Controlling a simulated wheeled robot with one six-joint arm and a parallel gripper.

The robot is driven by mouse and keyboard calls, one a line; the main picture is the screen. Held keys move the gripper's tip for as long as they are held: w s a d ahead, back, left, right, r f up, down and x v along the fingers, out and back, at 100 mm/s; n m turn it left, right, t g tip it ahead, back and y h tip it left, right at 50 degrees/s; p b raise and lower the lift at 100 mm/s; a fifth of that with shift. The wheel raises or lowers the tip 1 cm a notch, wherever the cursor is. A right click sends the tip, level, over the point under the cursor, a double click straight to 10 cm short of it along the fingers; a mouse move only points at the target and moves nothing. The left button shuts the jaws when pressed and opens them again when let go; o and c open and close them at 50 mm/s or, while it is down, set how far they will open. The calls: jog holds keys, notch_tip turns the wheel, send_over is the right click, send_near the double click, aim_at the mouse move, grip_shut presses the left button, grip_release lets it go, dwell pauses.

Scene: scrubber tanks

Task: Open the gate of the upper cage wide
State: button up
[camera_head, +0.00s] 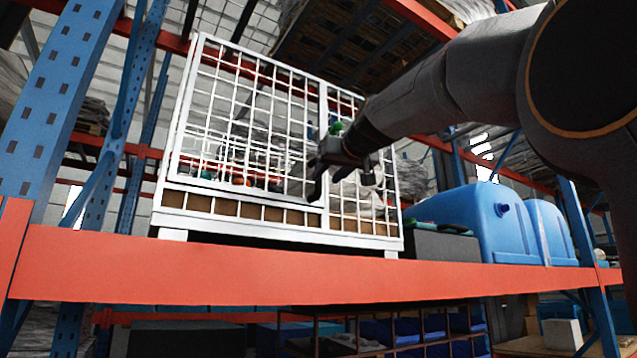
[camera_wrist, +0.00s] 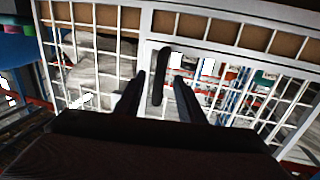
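The upper cage (camera_head: 280,226) is a white wire-mesh box on the orange rack beam. Its gate (camera_head: 243,191) is the wide left mesh panel, beside a narrower right panel. It looks in line with the front, though a small gap cannot be ruled out. My gripper (camera_head: 340,182) is at the upright between the panels. In the wrist view, which is upside down, the gate (camera_wrist: 225,56) is at right. A dark upright bar (camera_wrist: 160,70), seemingly the gate's handle, stands between the open fingers of my gripper (camera_wrist: 160,92), with gaps on both sides. Contact cannot be told.
The orange beam (camera_head: 200,270) runs below the cage, and a blue rack post (camera_head: 60,85) stands at left. Blue tanks (camera_head: 480,222) sit right of the cage. Pale wrapped goods (camera_wrist: 95,55) show inside. A loaded pallet (camera_head: 335,40) hangs over from the shelf above.

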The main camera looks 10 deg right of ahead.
aim_at(318, 186)
jog(key=shift+w+a+r+p, duration=0.15)
jog(key=shift+w+r+p, duration=0.15)
jog(key=shift+w+p, duration=0.65)
jog(key=shift+w+a+r+p, duration=0.2)
jog(key=shift+w+r+p, duration=0.2)
jog(key=shift+w, duration=1)
jog(key=shift+w+a+r+p, duration=0.2)
jog(key=shift+w+p, duration=0.45)
jog(key=shift+w, duration=0.55)
grip_shut()
